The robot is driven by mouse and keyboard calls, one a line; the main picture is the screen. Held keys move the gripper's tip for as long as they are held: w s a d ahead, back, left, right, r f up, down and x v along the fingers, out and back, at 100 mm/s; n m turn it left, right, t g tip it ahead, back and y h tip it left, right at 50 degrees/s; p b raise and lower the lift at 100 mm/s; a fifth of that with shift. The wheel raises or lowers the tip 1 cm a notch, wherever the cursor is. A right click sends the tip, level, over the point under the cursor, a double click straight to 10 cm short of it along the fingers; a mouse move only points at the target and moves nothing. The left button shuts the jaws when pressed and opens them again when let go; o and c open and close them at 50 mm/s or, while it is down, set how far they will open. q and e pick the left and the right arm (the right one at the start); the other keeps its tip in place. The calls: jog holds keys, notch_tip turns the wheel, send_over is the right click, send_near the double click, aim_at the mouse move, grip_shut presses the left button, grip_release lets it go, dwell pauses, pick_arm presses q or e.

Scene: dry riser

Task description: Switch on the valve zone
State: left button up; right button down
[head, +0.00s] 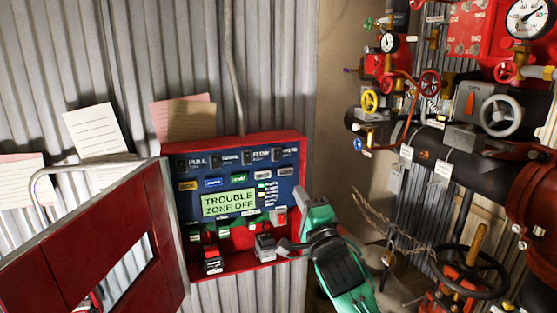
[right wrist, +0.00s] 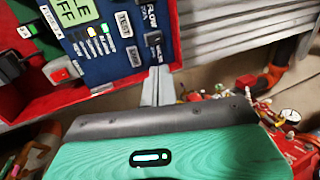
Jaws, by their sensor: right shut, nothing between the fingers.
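The red alarm panel (head: 238,142) stands open on the corrugated wall. Its blue face has a lit display (head: 229,203) reading "TROUBLE ZONE OFF". A row of dark switches runs along the top; the rightmost is the valve switch (head: 285,154), also in the right wrist view (right wrist: 153,39) beside a label that appears to read "VALVE". My right gripper (head: 286,246) is shut and empty in front of the panel's lower right; contact is unclear. My left gripper is out of view.
The panel's red door (head: 100,240) swings out at the left. Paper notes (head: 92,130) hang on the wall. Red pipes, valves and a gray handwheel (head: 500,115) crowd the right. The wall directly right of the panel is mostly bare.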

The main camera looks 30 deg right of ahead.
jog(key=p, duration=0.6)
send_near(278, 152)
jog(key=x, duration=0.5)
jog(key=shift+p+x, duration=0.4)
jog(key=shift+x, duration=0.55)
jog(key=shift+f, duration=0.1)
jog(key=shift+w, duration=0.15)
